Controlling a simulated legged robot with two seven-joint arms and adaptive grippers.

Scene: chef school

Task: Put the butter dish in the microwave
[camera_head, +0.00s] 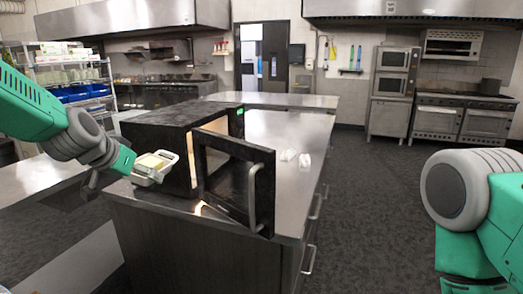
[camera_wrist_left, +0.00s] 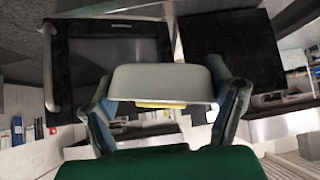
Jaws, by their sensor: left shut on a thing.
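The butter dish (camera_head: 163,172) is a small white dish with a yellow block of butter (camera_head: 150,160) in it. My left gripper (camera_head: 146,171) is shut on it and holds it up at the left of the microwave, apart from it. In the left wrist view the dish (camera_wrist_left: 160,82) sits between both fingers, with a bit of yellow at its lower edge. The black microwave (camera_head: 165,138) stands on the steel counter. Its door (camera_head: 237,178) is swung open towards me and hides most of the lit inside. My right gripper is out of view.
The counter (camera_head: 285,190) has free room right of the microwave, where small white items (camera_head: 289,155) lie. The open door's handle (camera_head: 252,198) sticks out near the front edge. A shelf rack (camera_head: 80,90) stands far left.

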